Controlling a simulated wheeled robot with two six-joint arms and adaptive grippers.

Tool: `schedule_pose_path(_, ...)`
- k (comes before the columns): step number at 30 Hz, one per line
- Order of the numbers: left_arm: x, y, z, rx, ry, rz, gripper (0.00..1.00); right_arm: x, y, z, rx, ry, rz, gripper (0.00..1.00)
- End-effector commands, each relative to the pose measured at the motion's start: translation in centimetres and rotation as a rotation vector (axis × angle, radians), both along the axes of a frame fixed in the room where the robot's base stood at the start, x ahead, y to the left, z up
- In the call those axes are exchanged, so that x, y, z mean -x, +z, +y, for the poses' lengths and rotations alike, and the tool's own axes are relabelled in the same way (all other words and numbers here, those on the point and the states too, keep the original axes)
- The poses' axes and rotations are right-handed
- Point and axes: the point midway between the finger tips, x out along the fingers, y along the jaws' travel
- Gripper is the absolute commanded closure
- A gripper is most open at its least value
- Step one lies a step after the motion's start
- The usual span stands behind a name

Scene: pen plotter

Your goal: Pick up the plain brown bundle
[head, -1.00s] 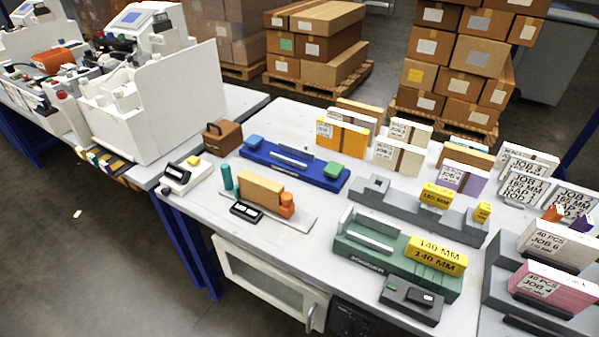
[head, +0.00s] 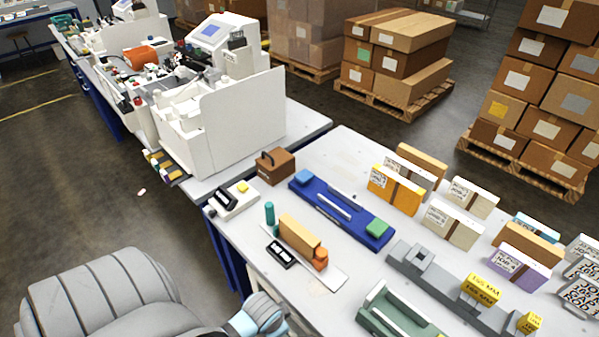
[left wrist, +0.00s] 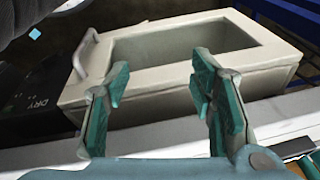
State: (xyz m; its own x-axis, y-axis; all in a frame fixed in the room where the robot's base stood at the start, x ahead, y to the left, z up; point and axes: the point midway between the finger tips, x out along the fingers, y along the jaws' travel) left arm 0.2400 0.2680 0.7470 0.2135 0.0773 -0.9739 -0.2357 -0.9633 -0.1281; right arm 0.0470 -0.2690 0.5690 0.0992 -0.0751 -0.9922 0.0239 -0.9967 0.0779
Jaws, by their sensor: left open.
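A plain brown bundle (head: 300,235) with no label in sight stands on a thin light plate near the table's left front edge, between a teal cylinder (head: 270,214) and an orange piece (head: 320,259). Two more tan-brown blocks stand farther back, one behind the yellow bundle (head: 421,161) and one behind the purple bundle (head: 531,243); both are partly hidden. My right gripper is not in view.
A small black device (head: 282,254) lies just in front of the brown bundle. A blue fixture (head: 340,212) and grey fixture (head: 440,275) stand beyond it. The white cabinet (left wrist: 180,50) sits below the table edge. A white machine (head: 215,110) stands at the left.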

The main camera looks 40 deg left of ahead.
Motion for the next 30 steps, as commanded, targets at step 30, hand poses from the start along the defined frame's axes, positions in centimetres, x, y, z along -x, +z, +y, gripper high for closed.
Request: schedule_pose_path(30,-19.2,23.3,10.3,-0.083,-1.395,0.232,0.5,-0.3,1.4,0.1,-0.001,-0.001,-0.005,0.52)
